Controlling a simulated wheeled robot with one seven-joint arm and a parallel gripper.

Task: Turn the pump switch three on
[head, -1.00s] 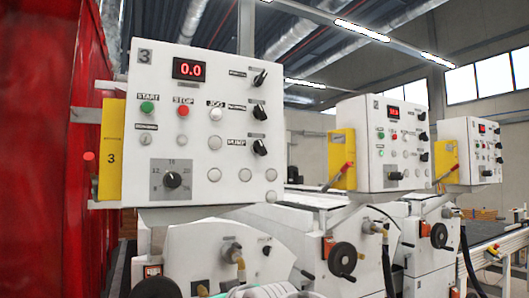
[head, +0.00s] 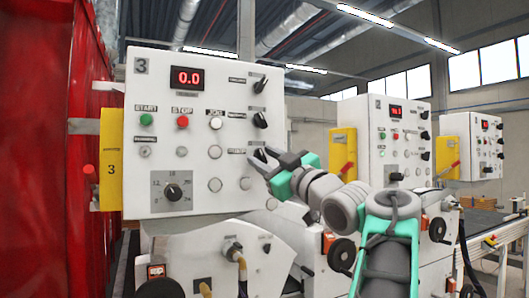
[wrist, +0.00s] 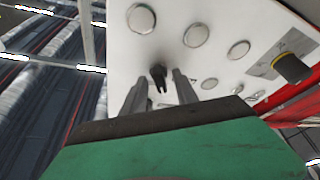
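Panel three (head: 200,100) is the nearest white control box, with a red display. Its pump switch is the lowest of three black rotary switches on the right side. In the head view my gripper mostly covers it. In the wrist view the pump switch (wrist: 158,76) shows as a black knob between and just beyond my gripper's fingers (wrist: 158,92). The fingers are apart, one on each side of it; I cannot tell whether they touch it. My gripper (head: 263,160) reaches the panel from the right in the head view.
Two more black switches (head: 260,120) sit above on the same panel. White buttons (head: 215,185) and a black dial (head: 173,192) are below and left. Panel two (head: 385,150) stands to the right. A red wall (head: 50,150) is at the left. Handwheels (head: 341,255) stick out below.

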